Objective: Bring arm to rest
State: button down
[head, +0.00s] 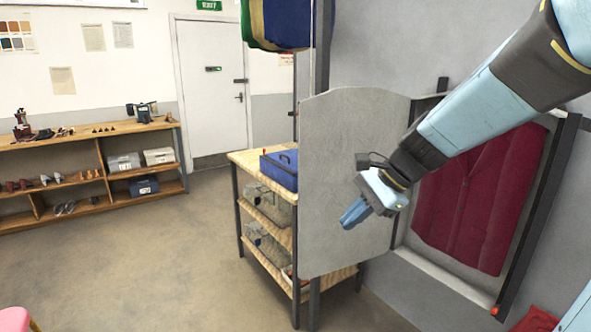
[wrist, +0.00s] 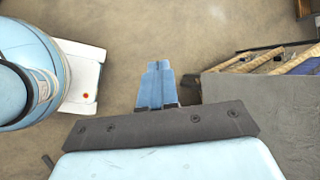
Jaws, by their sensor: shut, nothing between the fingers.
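My gripper (head: 355,213) is at the end of my arm, which reaches in from the upper right of the head view. It hangs in the air in front of the grey panel (head: 335,125), pointing down and left. In the wrist view the blue fingers of my gripper (wrist: 158,66) lie together with nothing between them, above bare floor. The grey panel also shows at the right of the wrist view (wrist: 270,125).
A wooden shelf unit (head: 250,165) with a blue case (head: 279,172) stands behind the panel. A dark red garment (head: 478,195) hangs in a frame at the right. A long wooden shelf (head: 90,135) and a white door (head: 212,95) are at the back. The floor (head: 170,265) at left is mostly clear.

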jog(key=s+d+r+n+t+h, duration=0.4)
jog(key=s+d+n+h, duration=0.3)
jog(key=s+d+n, duration=0.5)
jog(key=shift+r, duration=0.4)
jog(key=shift+a, duration=0.1)
